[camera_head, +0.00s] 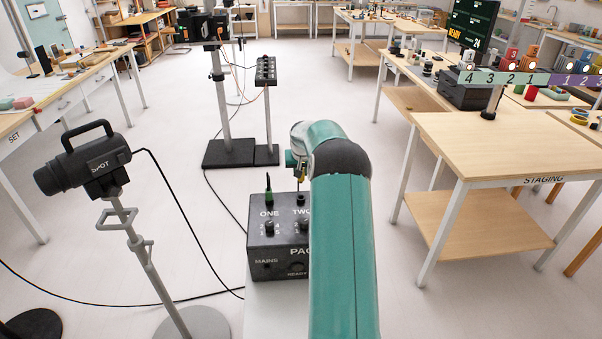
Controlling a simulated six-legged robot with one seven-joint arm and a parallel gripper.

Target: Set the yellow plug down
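My gripper (300,172) is mostly hidden behind my teal arm, over the top of the dark box marked PAC (275,258). A small yellowish bit (302,173) shows at the gripper; I cannot tell for sure that it is the yellow plug, or whether the fingers are shut on it. Below it a black piece (301,197) stands on the box above the label TWO. A green plug (268,186) stands upright above the label ONE. The right part of the box is hidden by my arm.
A SPOT lamp (85,160) on a stand is at the left, with black cables on the floor. Another stand (222,110) and a black switch box on a post (266,70) are behind. The STAGING table (500,140) at the right has a bare front top.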

